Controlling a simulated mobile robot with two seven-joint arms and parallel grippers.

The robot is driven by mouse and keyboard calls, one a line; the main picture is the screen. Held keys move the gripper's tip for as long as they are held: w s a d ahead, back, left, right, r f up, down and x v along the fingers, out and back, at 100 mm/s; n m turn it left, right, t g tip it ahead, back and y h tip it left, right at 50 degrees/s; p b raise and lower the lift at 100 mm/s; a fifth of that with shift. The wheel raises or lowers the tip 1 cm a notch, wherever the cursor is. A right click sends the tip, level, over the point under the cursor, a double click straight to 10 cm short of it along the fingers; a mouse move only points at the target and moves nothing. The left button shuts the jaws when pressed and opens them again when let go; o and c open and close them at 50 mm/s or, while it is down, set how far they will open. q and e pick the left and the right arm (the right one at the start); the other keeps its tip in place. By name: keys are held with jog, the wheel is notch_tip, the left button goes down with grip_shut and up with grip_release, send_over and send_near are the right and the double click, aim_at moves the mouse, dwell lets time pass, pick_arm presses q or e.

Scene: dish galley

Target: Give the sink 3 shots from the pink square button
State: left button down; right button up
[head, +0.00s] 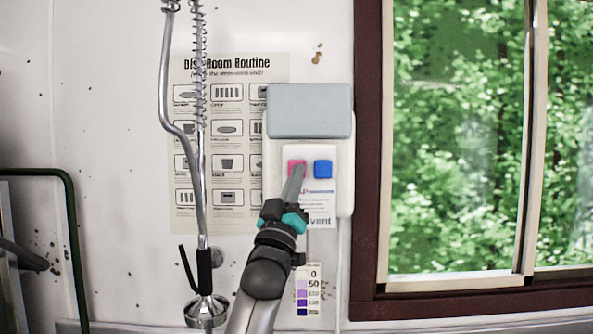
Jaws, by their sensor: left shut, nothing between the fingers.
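A white wall dispenser (344,200) with a grey top cover hangs on the wall, left of the window. Its front panel carries a pink square button (293,163) and, to the right of it, a blue button (322,168). My left gripper (297,169) is shut and empty, its tips at the pink button and covering part of it. I cannot tell whether the tips touch or press the button. The sink is not in view. My right gripper is not in view.
A spring-hose sprayer (202,230) hangs left of the dispenser, close to my left arm. Behind it is a wall poster (230,75). A colour strip (308,290) is below the dispenser. A dark-framed window (367,200) is at right. A green rail (72,215) stands at far left.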

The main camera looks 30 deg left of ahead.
pick_arm(q)
jog(key=shift+w+a, duration=0.2)
jog(key=shift+w, duration=0.05)
dwell(0.3)
jog(key=shift+s+d+f, duration=0.1)
jog(key=shift+s+d, duration=0.2)
jog(key=shift+s, duration=0.2)
jog(key=shift+s+d, duration=0.25)
jog(key=shift+s, duration=0.25)
jog(key=s, duration=0.1)
jog(key=s+d+p, duration=0.1)
jog(key=s, duration=0.1)
jog(key=s+d, duration=0.1)
jog(key=shift+s+d+p, duration=0.1)
jog(key=shift+s+p, duration=0.15)
jog(key=shift+p, duration=0.15)
